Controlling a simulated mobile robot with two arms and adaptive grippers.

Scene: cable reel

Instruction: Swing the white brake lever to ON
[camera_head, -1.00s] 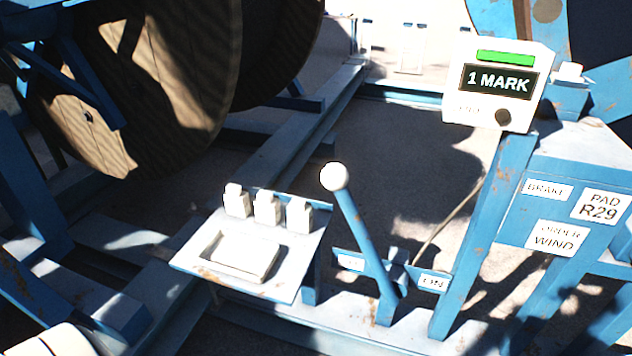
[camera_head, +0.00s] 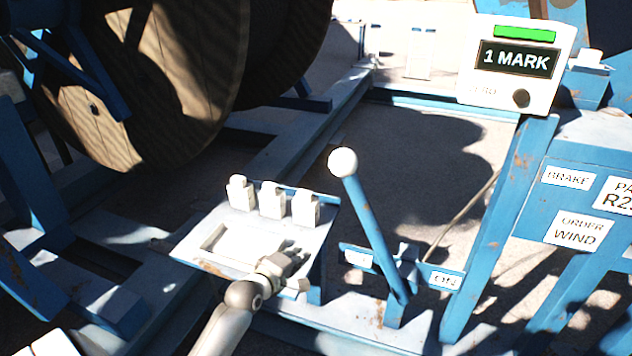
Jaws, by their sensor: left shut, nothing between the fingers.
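The brake lever is a blue bar (camera_head: 372,228) topped by a white ball knob (camera_head: 342,162). It leans to the left, its knob up and left of its foot. A blue cross plate behind it carries a label hard to read (camera_head: 358,257) on the left and an ON label (camera_head: 444,279) on the right. The lever leans away from the ON side. My left gripper (camera_head: 298,264) is shut and empty. In the picture it is over the front right of the white panel, below and left of the knob, apart from the lever. My right gripper is not in view.
The white panel (camera_head: 190,250) holds several small white blocks along its back edge. A display reading 1 MARK (camera_head: 515,58) stands on a blue post (camera_head: 497,225) to the right. A large wooden reel (camera_head: 150,90) fills the upper left. Blue frame beams cross the floor.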

